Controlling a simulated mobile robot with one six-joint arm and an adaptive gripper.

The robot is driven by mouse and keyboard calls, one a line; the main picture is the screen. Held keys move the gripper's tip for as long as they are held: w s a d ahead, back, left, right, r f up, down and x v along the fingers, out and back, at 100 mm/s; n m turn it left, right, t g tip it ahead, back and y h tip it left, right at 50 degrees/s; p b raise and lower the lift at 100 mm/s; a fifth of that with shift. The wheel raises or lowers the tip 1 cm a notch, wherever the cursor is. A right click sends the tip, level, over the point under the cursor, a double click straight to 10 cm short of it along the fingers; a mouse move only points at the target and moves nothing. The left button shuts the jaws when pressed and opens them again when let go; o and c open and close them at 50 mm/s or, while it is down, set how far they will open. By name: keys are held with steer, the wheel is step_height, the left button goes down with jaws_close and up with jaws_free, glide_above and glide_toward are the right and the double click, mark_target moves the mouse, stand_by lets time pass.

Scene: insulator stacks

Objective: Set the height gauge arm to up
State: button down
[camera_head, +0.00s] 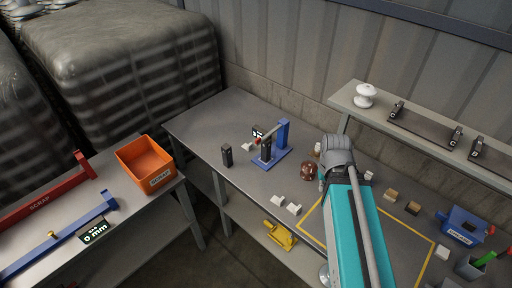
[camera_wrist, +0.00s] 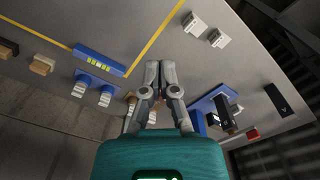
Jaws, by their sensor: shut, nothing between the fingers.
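The height gauge has a blue base and blue post (camera_head: 282,134) and stands on the grey bench in the head view. In the wrist view the blue gauge (camera_wrist: 205,104) is right of my gripper, with a red end (camera_wrist: 253,134) near the edge. My gripper (camera_wrist: 160,66) is shut and empty, its fingers together and apart from the gauge. In the head view my arm hides the fingers.
A dark upright block (camera_head: 227,155) stands left of the gauge, with a brown round piece (camera_head: 308,171) to its right. White pieces (camera_head: 278,200) lie in front. An orange scrap bin (camera_head: 146,163) is on the left bench, and a shelf (camera_head: 410,125) runs behind.

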steer(key=w+a+f+n+t+h+b, duration=0.4)
steer(key=w+a+f+n+h+b, duration=0.2)
steer(key=w+a+f+n+b, duration=0.5)
steer(key=w+a+n+t+h+b, duration=0.1)
steer(key=w+a+n+t+b, duration=0.2)
steer(key=a+n+b, duration=0.3)
steer(key=w+a+n+t+h+b, duration=0.1)
steer(key=w+a+n+t+b, duration=0.3)
steer(key=a+n, duration=0.7)
steer(key=a+b, duration=0.1)
steer(key=a, duration=0.1)
steer(key=shift+a+r+h+b, duration=0.3)
steer(key=shift+a+r+b, duration=0.1)
steer(key=shift+w, duration=0.15)
steer(key=b+x, duration=0.3)
steer(key=x, duration=0.6)
steer(key=shift+w+d+f, duration=0.1)
steer(key=shift+w+d, duration=0.1)
steer(key=shift+w, duration=0.15)
steer(key=shift+w+d+r+p, duration=0.1)
steer(key=shift+r+p, duration=0.2)
steer(key=shift+r, duration=0.05)
steer(key=shift+r+p, duration=1.65)
steer(key=shift+r, duration=0.05)
